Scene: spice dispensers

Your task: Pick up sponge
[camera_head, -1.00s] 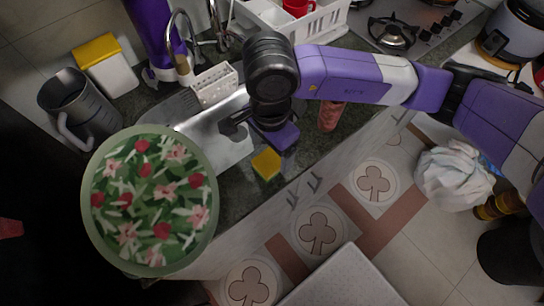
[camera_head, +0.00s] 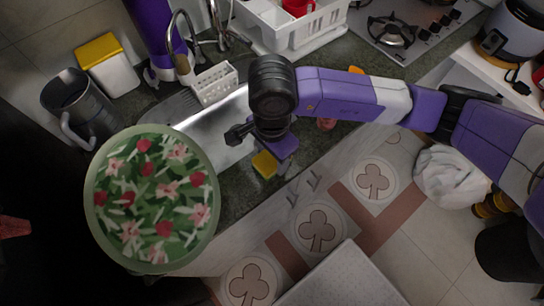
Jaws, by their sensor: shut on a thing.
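The sponge (camera_head: 264,164) is a small yellow block with a darker edge, low in the middle of the view, by the front edge of the dark counter beside the sink. My gripper (camera_head: 272,152) reaches down over it from above, under the black wrist, and is shut on the sponge. The fingertips are partly hidden by the wrist and the purple hand part. I cannot tell how far the sponge is above the counter.
The metal sink (camera_head: 215,140) lies just left of my gripper. A round floral tray (camera_head: 152,200) fills the lower left. A white dish rack (camera_head: 300,30), a white perforated basket (camera_head: 214,83), a grey jug (camera_head: 78,108) and the stove (camera_head: 410,25) stand farther back.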

